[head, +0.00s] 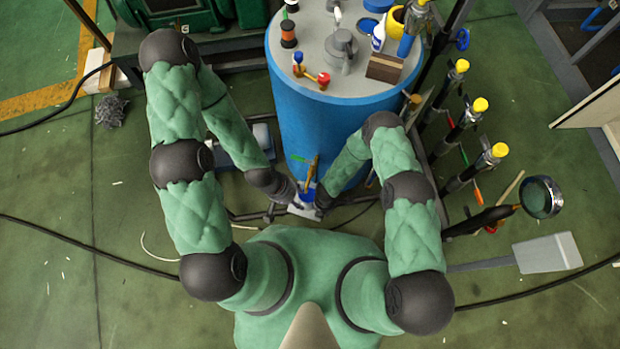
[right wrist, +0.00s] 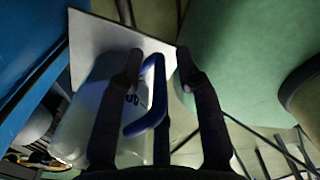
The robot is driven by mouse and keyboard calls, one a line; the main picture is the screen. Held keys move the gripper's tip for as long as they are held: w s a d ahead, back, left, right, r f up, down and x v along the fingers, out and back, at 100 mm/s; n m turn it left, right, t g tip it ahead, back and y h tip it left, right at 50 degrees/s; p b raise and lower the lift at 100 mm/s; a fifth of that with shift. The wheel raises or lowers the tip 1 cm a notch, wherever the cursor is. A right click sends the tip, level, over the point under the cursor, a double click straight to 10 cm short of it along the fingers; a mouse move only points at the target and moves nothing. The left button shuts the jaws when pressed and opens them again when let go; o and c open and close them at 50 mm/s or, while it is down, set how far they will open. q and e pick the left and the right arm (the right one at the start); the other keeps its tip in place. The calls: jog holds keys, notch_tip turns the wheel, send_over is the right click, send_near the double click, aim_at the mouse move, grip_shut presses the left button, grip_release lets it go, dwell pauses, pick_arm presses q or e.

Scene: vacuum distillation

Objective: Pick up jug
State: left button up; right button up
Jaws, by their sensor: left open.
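The jug is a pale, cloudy body (right wrist: 88,115) with a blue handle (right wrist: 158,85) in the right wrist view. In the head view only a small blue part of the jug (head: 307,194) shows, low in front of the blue drum. My right gripper (right wrist: 158,65) is open, with its two fingers on either side of the blue handle and gaps visible beside it. In the head view my right gripper (head: 319,207) is small and partly hidden. My left gripper (head: 293,203) is open and empty on the left side of the jug. Whether either gripper touches the jug I cannot tell.
A tall blue drum (head: 318,125) stands right behind, with bottles and fittings on its lid. A pale flat plate (right wrist: 105,35) lies by the jug. Rods with yellow caps (head: 480,104) and a shovel (head: 547,253) are at the right. The green floor at left is mostly clear.

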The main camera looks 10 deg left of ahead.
grip_shut()
jog(key=shift+r, duration=0.15)
